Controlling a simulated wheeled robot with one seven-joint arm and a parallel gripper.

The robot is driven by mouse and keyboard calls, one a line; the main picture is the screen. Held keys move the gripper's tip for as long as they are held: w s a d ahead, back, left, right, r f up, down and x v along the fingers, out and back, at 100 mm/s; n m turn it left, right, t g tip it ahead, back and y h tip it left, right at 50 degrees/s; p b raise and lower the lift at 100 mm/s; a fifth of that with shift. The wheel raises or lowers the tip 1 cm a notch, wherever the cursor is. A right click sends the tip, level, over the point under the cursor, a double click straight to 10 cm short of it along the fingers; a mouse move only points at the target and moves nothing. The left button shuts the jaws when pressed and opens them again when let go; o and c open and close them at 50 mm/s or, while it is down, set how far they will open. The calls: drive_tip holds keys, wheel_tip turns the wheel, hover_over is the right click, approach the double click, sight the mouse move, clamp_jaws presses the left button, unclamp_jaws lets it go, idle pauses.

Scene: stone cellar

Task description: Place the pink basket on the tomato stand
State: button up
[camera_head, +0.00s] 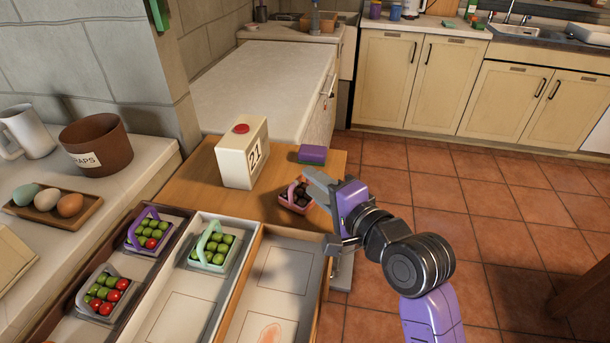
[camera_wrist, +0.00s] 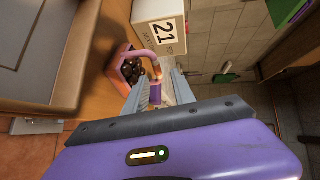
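The pink basket (camera_head: 287,199), with dark items inside, stands on the wooden counter just beyond the trays. My gripper (camera_head: 312,187) is at its right side. In the wrist view the pink basket (camera_wrist: 118,72) has its handle arching toward my gripper (camera_wrist: 160,88). The two fingers are apart near the handle's end; whether they touch it I cannot tell. Three long trays stand side by side: a dark brown one (camera_head: 165,223), a white one (camera_head: 237,222) and a light wooden one (camera_head: 318,285). The wooden tray holds no basket and shows outlined squares and a faint reddish mark.
A purple-topped block (camera_head: 312,154) lies behind the basket. A cream box marked 21 (camera_head: 233,162) with a red button stands left of it. Purple (camera_head: 133,240), grey (camera_head: 82,302) and mint (camera_head: 205,260) baskets occupy the brown and white trays. Open tiled floor lies right.

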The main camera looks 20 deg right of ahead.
drive_tip(key=v, duration=0.7)
drive_tip(key=shift+s+r, duration=0.1)
drive_tip(key=shift+s, duration=0.05)
drive_tip(key=s+d+r+n+t+h+p, duration=0.2)
drive_tip(key=s+d+n+t+h, duration=0.15)
drive_tip(key=s+n, duration=0.3)
drive_tip(key=s+a+f+n+g+p, duration=0.1)
drive_tip(key=s+a+f+n, duration=0.1)
drive_tip(key=s, duration=0.6)
drive_tip(key=s+a+f+n+g+p, duration=0.1)
drive_tip(key=s+n, duration=0.3)
drive_tip(key=s, duration=0.5)
drive_tip(key=s+a+f+n+g+p, duration=0.2)
drive_tip(key=s+a+f+n, duration=0.1)
drive_tip(key=s, duration=0.5)
drive_tip(key=shift+s+f+y, duration=0.25)
drive_tip(key=shift+f+y, duration=0.2)
drive_tip(key=shift+f, duration=0.15)
